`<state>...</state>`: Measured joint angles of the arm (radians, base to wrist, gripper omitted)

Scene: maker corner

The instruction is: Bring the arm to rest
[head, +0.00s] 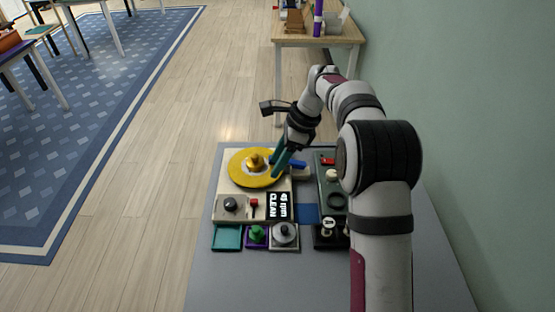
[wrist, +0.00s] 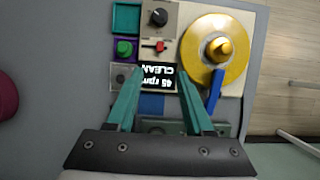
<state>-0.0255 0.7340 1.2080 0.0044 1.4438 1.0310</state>
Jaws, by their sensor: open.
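My gripper (head: 281,158) is above the table, just right of the yellow disc in the head view. In the wrist view my gripper (wrist: 159,75) has its two teal fingers spread well apart, with nothing between them. Below the fingers is a beige turntable-like unit (head: 228,215) with a yellow disc (head: 238,167) and a gold knob-like piece (head: 255,162) at its centre. A small black display (wrist: 158,77) reads "45 rpm CLEAN". A blue arm-like bar (wrist: 215,90) lies at the disc's edge.
A dark green-grey unit (head: 327,187) stands to the right, partly hidden by my arm. Small teal (head: 227,237) and purple (head: 256,236) trays sit in front. The grey table (head: 240,280) is bare nearer me. A green wall (head: 455,120) rises close on the right.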

